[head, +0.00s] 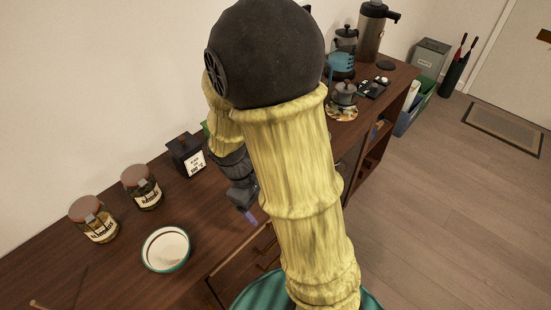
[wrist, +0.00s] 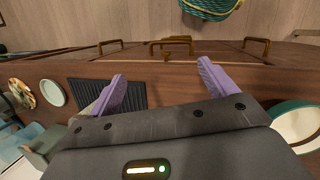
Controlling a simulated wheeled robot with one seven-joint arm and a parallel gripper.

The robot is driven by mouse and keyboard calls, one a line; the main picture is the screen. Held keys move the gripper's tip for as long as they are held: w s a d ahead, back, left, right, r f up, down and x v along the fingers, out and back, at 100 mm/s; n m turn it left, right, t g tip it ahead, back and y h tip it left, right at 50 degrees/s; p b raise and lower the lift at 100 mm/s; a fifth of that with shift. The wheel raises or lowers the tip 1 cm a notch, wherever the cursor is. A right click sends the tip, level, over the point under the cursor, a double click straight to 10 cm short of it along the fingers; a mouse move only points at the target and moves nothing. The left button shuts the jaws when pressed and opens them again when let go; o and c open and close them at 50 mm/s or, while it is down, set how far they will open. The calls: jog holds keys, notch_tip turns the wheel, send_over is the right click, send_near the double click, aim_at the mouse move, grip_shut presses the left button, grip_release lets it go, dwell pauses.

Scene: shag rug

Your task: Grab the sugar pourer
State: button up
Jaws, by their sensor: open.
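I cannot pick out a sugar pourer in either view; my yellow arm hides the middle of the counter in the head view. My gripper (wrist: 161,72) is open, with two purple fingers spread and nothing between them. In the wrist view it points across the dark wood counter (wrist: 190,76) toward its drawer-side edge. In the head view, a purple fingertip of my gripper (head: 249,215) shows over the counter's front part, right of the bowl.
A white bowl (head: 166,250), two lidded labelled jars (head: 94,222) (head: 142,188) and a dark box with a label (head: 187,156) stand on the left. A black ridged mat (wrist: 132,94) lies beside the fingers. A moka pot (head: 344,95) and a tall dispenser (head: 371,30) stand farther back.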

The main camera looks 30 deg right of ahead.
jog(key=f+n+h, duration=0.1)
jog(key=w+d+f+n+h+b, duration=0.1)
jog(key=w+d+f+n+g+h, duration=0.1)
jog(key=f, duration=0.1)
jog(key=shift+w+d+n+h+b, duration=0.2)
jog(key=shift+w+n+h+b, duration=0.1)
jog(key=shift+h, duration=0.1)
jog(key=w+n+h, duration=0.1)
jog(key=w+d+f+n+h+b, duration=0.1)
jog(key=w+n+h, duration=0.1)
jog(key=w+h, duration=0.1)
jog(key=shift+d+f+n+b, duration=0.4)
jog(key=w+n+t+h, duration=0.1)
jog(key=w+n+h+b, duration=0.1)
jog(key=w, duration=0.1)
jog(key=w+n+t+h, duration=0.1)
jog(key=w+h, duration=0.1)
jog(key=shift+w+a+f+n+t+b, duration=0.25)
jog(key=shift+a+n+t+b, duration=0.05)
jog(key=shift+n, duration=0.1)
jog(key=w+n+t+h, duration=0.1)
jog(key=w+a+n+t, duration=0.1)
jog(key=w+a+n+t+h, duration=0.1)
jog(key=w, duration=0.1)
jog(key=shift+a+r+h+b, duration=0.1)
jog(key=shift+r+h+b, duration=0.2)
jog(key=shift+b, duration=0.05)
